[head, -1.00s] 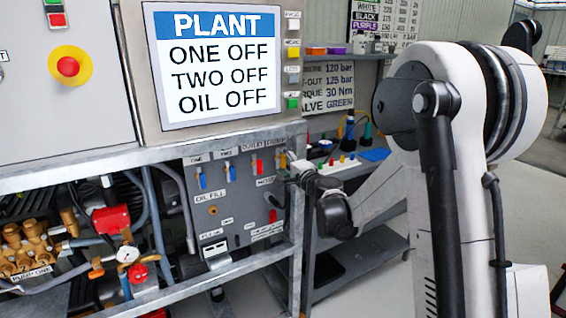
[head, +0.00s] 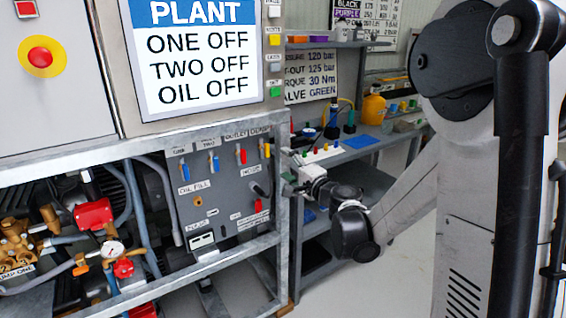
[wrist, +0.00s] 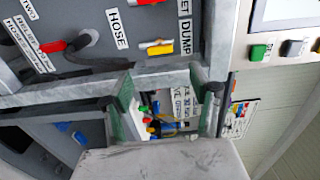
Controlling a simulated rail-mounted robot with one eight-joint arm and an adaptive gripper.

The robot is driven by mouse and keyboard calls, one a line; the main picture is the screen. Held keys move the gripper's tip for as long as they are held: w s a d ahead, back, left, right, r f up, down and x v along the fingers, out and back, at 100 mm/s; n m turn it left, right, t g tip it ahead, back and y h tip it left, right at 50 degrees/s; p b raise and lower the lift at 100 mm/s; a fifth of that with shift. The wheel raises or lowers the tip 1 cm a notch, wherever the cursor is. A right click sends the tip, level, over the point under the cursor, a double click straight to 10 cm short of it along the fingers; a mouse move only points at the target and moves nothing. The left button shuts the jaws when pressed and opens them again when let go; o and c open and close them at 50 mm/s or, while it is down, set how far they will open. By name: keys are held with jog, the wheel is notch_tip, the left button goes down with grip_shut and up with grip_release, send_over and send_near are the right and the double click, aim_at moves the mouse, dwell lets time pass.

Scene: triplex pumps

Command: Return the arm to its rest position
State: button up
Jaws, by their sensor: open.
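My gripper (head: 288,182) is open and empty beside the right upright of the pump stand's metal frame (head: 282,238). In the wrist view its two fingers with green pads (wrist: 168,106) stand apart, with nothing held between them. Through the gap I see the shelf's small bottles. My arm is bent, its elbow low and right of the stand. The grey valve panel (head: 220,185), with blue, red and yellow levers, is left of the gripper. I cannot tell whether the gripper touches the frame.
The plant display (head: 195,55) reads ONE OFF, TWO OFF, OIL OFF. A red stop button (head: 39,56) is on the cabinet. Brass pump parts (head: 22,245) sit lower left. A shelf unit (head: 375,182) with bottles and a blue tray stands behind my arm. Floor shows below the elbow.

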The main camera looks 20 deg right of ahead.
jog(key=s+a+r+n+g+p, duration=0.3)
jog(key=s+a+r+n, duration=0.1)
jog(key=s, duration=0.3)
jog(key=s+a+r+n+g+p, duration=0.25)
jog(key=s+a+r+n, duration=0.2)
jog(key=s, duration=0.35)
jog(key=s+d+n+g+h+p, duration=0.2)
jog(key=s+n, duration=0.1)
jog(key=s, duration=0.7)
jog(key=s+d+n+g+h+p, duration=0.2)
jog(key=s+d+n+h+p, duration=0.1)
jog(key=s, duration=0.8)
jog(key=shift+s+f+g, duration=0.2)
jog(key=shift+f+g, duration=0.15)
jog(key=shift+f, duration=0.1)
